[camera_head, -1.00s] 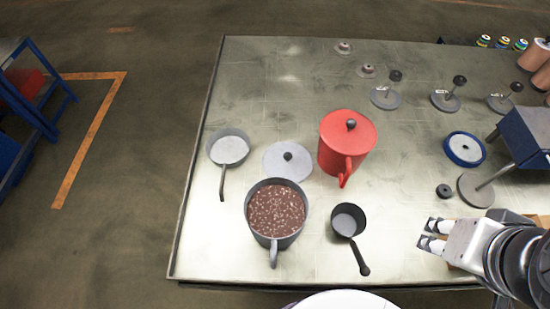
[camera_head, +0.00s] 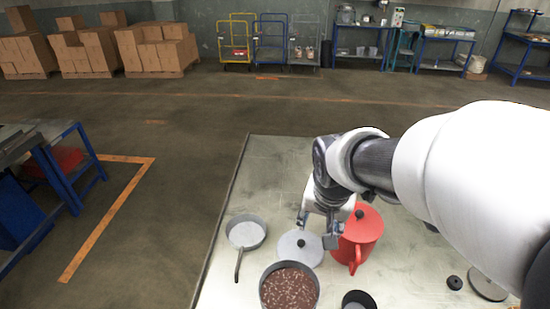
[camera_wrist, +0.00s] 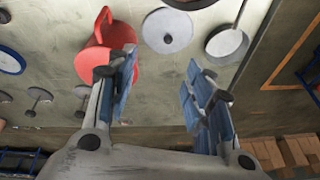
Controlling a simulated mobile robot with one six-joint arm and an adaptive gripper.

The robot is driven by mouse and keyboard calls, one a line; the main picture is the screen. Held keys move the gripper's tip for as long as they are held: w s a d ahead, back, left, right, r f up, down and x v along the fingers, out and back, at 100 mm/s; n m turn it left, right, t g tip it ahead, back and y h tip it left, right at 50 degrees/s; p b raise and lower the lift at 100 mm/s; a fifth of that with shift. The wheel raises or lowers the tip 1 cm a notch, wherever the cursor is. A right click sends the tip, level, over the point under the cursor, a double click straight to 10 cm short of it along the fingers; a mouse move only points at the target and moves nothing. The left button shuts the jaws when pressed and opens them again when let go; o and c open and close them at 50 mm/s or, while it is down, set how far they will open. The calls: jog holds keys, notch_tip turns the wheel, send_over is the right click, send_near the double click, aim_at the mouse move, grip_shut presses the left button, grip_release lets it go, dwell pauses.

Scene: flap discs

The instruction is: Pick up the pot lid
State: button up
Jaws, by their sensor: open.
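The pot lid (camera_head: 290,253) is a light grey disc with a dark knob, lying flat on the metal table (camera_head: 265,190). In the wrist view the lid (camera_wrist: 168,38) shows at the top, between my spread fingers and beyond them. My gripper (camera_head: 317,230) is open and empty. It reaches down just behind and right of the lid in the head view, overlapping its edge there; the gap between them is hard to judge. The wrist view shows my gripper (camera_wrist: 158,88) with both fingers apart and nothing between them.
The red pot (camera_head: 364,228) with its dark knob stands close right of my gripper. A grey pot of brown contents (camera_head: 289,290) is in front of the lid. A frying pan (camera_head: 245,233) lies left, a small saucepan (camera_head: 357,300) front right.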

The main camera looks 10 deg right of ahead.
jog(key=w+f+m+p, duration=0.2)
jog(key=w+f+m, duration=0.1)
jog(key=w+f, duration=0.6)
jog(key=b, duration=0.3)
send_over(301, 242)
jog(key=shift+g, duration=0.3)
jog(key=f, duration=1.2)
jog(key=shift+s+f, duration=0.25)
jog(key=shift+s, duration=0.15)
jog(key=x, duration=0.1)
jog(key=b+x, duration=0.1)
jog(key=x, duration=0.2)
jog(key=shift+s+f, duration=0.3)
jog(key=shift+f, duration=0.15)
jog(key=shift+w+f+b, duration=0.2)
jog(key=shift+f+b, duration=0.1)
jog(key=shift+s, duration=0.1)
jog(key=shift+c, duration=0.3)
grip_shut()
